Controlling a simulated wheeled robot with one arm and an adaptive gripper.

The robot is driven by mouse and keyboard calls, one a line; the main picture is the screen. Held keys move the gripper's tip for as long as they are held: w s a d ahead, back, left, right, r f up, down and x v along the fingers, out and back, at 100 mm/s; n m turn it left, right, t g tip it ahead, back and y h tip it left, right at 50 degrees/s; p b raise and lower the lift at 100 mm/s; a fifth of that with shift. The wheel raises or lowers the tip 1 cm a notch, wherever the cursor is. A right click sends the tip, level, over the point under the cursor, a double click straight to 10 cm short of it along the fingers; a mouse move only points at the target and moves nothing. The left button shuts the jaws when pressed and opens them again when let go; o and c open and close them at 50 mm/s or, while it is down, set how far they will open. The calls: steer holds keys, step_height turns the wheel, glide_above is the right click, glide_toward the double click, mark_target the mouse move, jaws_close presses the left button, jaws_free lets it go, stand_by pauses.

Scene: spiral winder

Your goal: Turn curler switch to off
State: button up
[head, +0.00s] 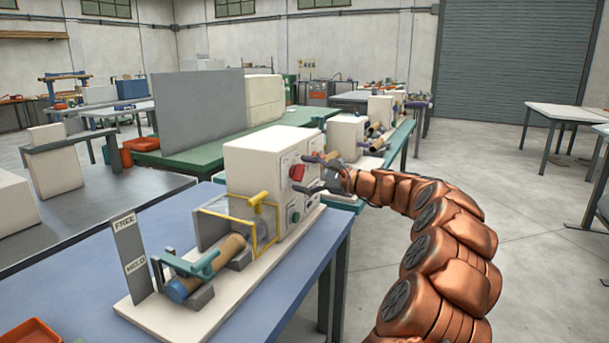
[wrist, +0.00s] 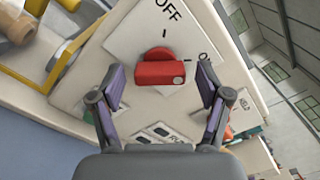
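The curler switch is a red knob (wrist: 160,70) on a white plate marked OFF at the top and with a partly hidden "O…" label on the right. It also shows as a red knob (head: 297,173) on the white machine box (head: 262,160) in the head view. My gripper (wrist: 160,88) is open, its two purple-padded fingers on either side of the knob with gaps between. In the head view my gripper (head: 322,174) is close in front of the panel. Whether the fingertips touch the panel cannot be told.
The winder has a yellow guard (head: 262,225), a wooden roller (head: 210,262) and a FREE/HOLD sign (head: 131,255) on the blue table (head: 80,280). Green buttons (head: 295,217) sit lower on the panel. Open floor lies right of the table.

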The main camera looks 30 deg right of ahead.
steer(key=c, duration=1.1)
steer(key=shift+f, duration=0.1)
steer(key=shift+n+b, duration=6.4)
steer(key=shift+n, duration=1.6)
